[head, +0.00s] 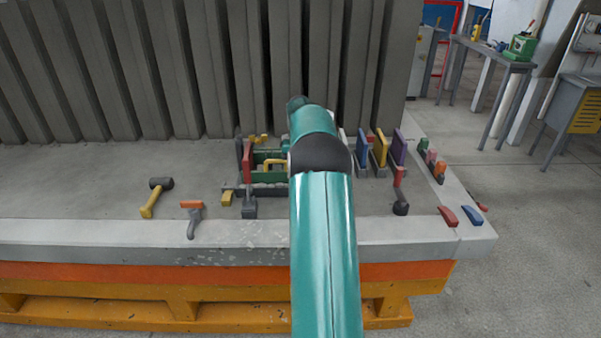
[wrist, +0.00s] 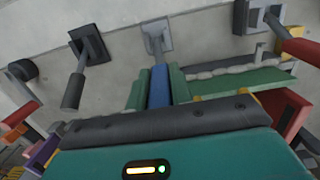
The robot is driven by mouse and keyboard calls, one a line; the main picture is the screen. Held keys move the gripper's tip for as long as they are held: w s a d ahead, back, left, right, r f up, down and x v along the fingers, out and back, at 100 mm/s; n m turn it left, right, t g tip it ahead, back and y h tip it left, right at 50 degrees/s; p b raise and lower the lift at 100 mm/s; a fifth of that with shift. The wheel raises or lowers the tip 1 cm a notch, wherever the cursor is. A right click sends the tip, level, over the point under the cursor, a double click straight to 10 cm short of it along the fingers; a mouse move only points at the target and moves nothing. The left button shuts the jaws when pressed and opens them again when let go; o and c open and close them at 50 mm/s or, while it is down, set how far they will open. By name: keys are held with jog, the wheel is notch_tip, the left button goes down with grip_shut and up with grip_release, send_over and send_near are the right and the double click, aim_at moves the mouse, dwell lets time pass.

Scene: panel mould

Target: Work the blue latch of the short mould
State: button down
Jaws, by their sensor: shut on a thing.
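The blue latch (wrist: 158,86) shows in the wrist view as a blue handle rising from a light grey base plate (wrist: 156,38) on the concrete. My gripper (wrist: 157,80) has its two green fingers on either side of the blue handle, shut on it. The handle's lower end is hidden behind my gripper's body. In the wrist view a green mould panel (wrist: 245,82) lies just right of the fingers. In the head view my arm covers the latch and gripper; green mould parts (head: 268,156) show left of the arm.
A black-handled latch (wrist: 75,88) stands left of my gripper, a red-handled one (wrist: 298,48) right. Upright blue, yellow and purple panels (head: 398,148) stand right. Ribbed wall (head: 200,70) behind.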

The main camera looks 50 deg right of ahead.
jog(key=shift+f, duration=0.2)
jog(key=c, duration=1.2)
grip_release()
jog(key=shift+c, duration=0.2)
jog(key=shift+r, duration=0.1)
jog(key=r, duration=0.8)
jog(key=w+d+r, duration=0.1)
jog(key=r, duration=0.4)
jog(key=shift+r, duration=0.35)
